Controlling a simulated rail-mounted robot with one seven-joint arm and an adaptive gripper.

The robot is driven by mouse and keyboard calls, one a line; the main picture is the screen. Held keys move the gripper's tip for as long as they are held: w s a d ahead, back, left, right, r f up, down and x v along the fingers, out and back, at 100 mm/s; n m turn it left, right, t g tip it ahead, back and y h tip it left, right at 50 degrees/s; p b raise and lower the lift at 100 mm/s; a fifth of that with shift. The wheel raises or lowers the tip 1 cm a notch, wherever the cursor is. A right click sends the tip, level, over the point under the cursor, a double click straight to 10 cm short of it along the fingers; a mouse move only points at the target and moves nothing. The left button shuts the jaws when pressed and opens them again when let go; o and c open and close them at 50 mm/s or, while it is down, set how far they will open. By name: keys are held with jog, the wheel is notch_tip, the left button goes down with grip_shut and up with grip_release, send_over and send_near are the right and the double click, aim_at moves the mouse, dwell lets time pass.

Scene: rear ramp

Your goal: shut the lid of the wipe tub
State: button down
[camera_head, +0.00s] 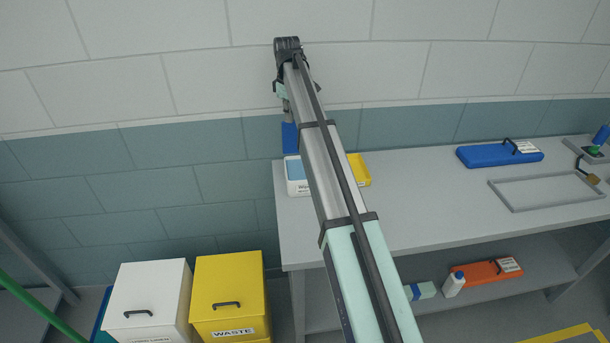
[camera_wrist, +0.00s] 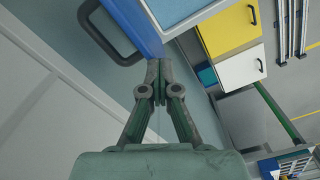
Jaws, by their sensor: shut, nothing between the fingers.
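The wipe tub (camera_head: 299,188) is a small white labelled box with a light blue inside, at the left end of the bench. Its blue lid (camera_head: 290,137) stands up at the back, open. In the wrist view the tub (camera_wrist: 203,14) shows at the top, with the blue lid (camera_wrist: 130,22) beside it and a dark handle on the lid's outer side. My gripper (camera_wrist: 157,66) is shut and empty, its fingertips at the lid's edge in the picture; I cannot tell if they touch. In the head view, my arm covers part of the tub.
A blue lidded case (camera_head: 499,154) and a grey frame (camera_head: 545,190) lie farther right on the bench (camera_head: 430,203). White (camera_head: 148,296) and yellow (camera_head: 229,291) bins stand below left. The wall is close behind.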

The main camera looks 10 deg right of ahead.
jog(key=shift+s+a+f, duration=0.1)
jog(key=shift+s+f, duration=0.15)
jog(key=shift+s, duration=0.4)
jog(key=shift+s+f, duration=0.3)
jog(key=shift+s, duration=0.3)
jog(key=shift+s+a+f, duration=0.1)
jog(key=shift+s+f, duration=0.15)
jog(key=shift+s, duration=0.4)
jog(key=shift+r+p, duration=0.2)
jog(key=shift+p, duration=0.1)
notch_tip(320, 180, up, 7)
jog(key=p, duration=0.3)
jog(key=shift+w+p, duration=0.15)
jog(key=shift+p, duration=0.2)
dwell(0.4)
jog(key=shift+f, duration=0.1)
